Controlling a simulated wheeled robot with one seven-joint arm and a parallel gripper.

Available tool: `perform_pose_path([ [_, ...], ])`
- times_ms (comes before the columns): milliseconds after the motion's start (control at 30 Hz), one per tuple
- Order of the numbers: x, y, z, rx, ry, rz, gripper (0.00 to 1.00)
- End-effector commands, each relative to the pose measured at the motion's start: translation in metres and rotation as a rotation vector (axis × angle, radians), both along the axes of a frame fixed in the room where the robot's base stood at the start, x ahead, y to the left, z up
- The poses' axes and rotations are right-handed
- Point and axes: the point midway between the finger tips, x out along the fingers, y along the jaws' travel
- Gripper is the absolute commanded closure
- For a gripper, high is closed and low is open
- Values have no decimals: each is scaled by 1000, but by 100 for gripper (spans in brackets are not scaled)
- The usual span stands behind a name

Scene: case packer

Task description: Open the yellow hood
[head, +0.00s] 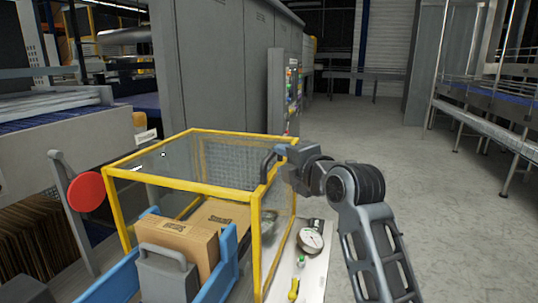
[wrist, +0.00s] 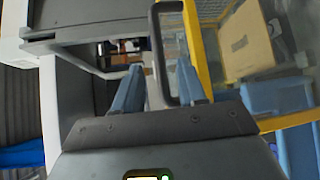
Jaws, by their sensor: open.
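The yellow hood (head: 180,182) is a yellow-framed box with clear panels, and it sits level and closed over the packing area in the head view. A dark bar handle (head: 267,166) is on its right side. The handle (wrist: 157,50) is large in the wrist view, with part of the yellow frame (wrist: 196,45) to its right. My gripper (head: 282,157) is at the handle. In the wrist view my gripper (wrist: 159,66) has its two fingers apart, and one bar of the handle lies between them. I cannot tell whether either finger touches it.
Brown cartons (head: 180,244) stand at and under the hood between blue guides (head: 222,262). A red disc (head: 86,192) is on the left. A gauge (head: 311,238) sits on a pale panel to the right. Grey cabinets (head: 222,70) stand behind. The floor at right is clear.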

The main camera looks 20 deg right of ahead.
Motion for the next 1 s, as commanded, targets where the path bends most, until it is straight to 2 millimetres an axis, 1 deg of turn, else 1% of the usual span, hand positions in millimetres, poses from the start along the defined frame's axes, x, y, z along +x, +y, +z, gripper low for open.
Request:
perform_pose_path([
  [33,8,2,1,0,0,1,59],
  [200,34,6,-3,1,0,1,59],
  [400,55,8,-7,2,-1,0,59],
  [533,60,9,-9,2,-1,0,59],
  [767,61,9,-9,2,-2,-1,59],
  [800,61,9,-9,2,-1,-1,60],
  [1000,61,9,-9,2,-1,-1,79],
])
